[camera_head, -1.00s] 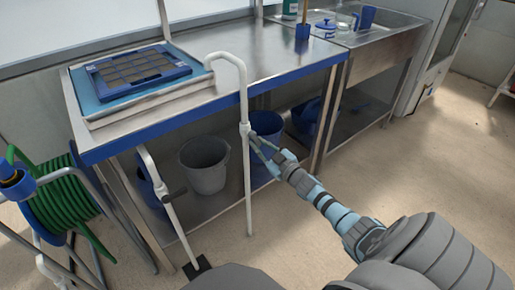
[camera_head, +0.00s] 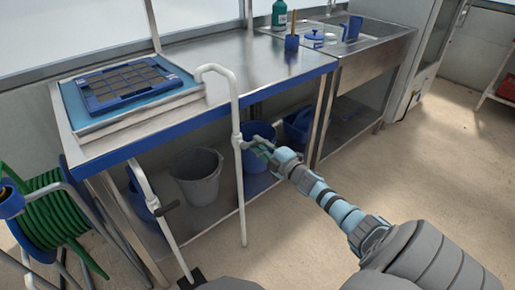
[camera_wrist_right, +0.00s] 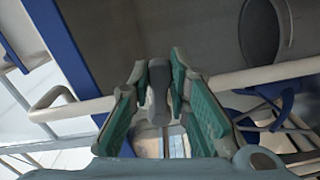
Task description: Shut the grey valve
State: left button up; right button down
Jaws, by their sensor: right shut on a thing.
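The grey valve's lever (camera_wrist_right: 158,92) lies between the two teal-padded fingers of my right gripper (camera_wrist_right: 163,100) in the right wrist view. In the head view my right gripper (camera_head: 262,147) is at the white standpipe (camera_head: 241,190), at about the height of the valve body (camera_head: 238,141). It is shut on the lever, and the fingers hide most of it. The standpipe is upright and hooks over at the top towards the bench. My left gripper is not in view.
The steel bench (camera_head: 225,75) with a tray (camera_head: 180,105) is behind. Buckets (camera_head: 197,180) stand below it. A green hose reel (camera_head: 45,215) is at far left. The floor at right is clear.

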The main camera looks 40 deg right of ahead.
jog(key=r+n, duration=0.1)
jog(key=n, duration=0.1)
jog(key=shift+d+n, duration=0.1)
jog(key=shift+n, duration=0.2)
jog(key=shift+r, duration=0.1)
dwell(0.3)
jog(key=c, duration=1.5)
grip_release()
jog(key=s, duration=1.2)
